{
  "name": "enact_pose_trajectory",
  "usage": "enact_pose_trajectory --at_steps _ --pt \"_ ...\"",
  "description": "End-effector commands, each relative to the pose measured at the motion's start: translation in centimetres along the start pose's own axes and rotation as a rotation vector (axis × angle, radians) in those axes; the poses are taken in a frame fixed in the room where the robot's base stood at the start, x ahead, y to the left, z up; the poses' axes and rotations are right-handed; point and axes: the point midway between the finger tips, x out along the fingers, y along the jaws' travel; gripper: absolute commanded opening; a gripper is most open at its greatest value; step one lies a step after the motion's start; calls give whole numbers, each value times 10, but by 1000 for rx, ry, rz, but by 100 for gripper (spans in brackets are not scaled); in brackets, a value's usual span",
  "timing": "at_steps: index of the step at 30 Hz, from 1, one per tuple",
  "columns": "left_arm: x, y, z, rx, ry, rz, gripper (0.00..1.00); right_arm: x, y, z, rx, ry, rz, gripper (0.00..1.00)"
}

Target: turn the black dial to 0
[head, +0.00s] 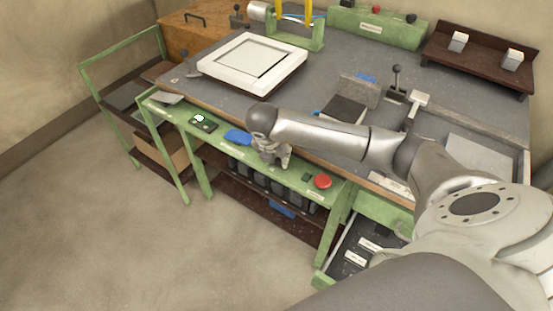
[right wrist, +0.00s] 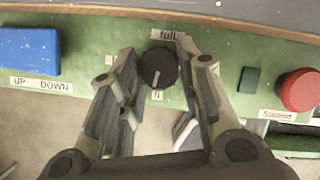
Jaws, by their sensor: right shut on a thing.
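The black dial (right wrist: 158,67) sits on the green front panel (right wrist: 85,50) in the right wrist view. A light pointer line on its face points down, towards a small label (right wrist: 157,95) I cannot read clearly. A label reading "full" (right wrist: 168,35) is above the dial. My right gripper (right wrist: 157,62) is shut on the dial, with one finger on each side. In the head view my right gripper (head: 280,160) reaches down to the green panel and hides the dial. My left gripper is not in view.
A blue switch block (right wrist: 29,50) marked UP and DOWN is left of the dial. A small dark green button (right wrist: 249,79) and a large red button (right wrist: 299,90) are to the right. The bench edge (right wrist: 230,18) runs just behind the panel. A white frame (head: 253,62) lies on the bench.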

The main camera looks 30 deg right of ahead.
Motion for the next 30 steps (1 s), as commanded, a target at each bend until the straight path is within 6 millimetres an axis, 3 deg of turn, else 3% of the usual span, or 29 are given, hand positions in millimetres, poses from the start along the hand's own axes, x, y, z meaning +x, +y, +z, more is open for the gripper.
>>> enact_pose_trajectory --at_steps 9,27,28,30 --pt "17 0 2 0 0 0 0 1 -1 0 -134 -7 58 9" --pt "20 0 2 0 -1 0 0 -1 -1 1 -172 -7 73 9" --pt "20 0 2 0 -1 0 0 -1 -1 1 -172 -7 73 34" --pt "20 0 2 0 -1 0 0 -1 -1 1 -171 -7 73 42"
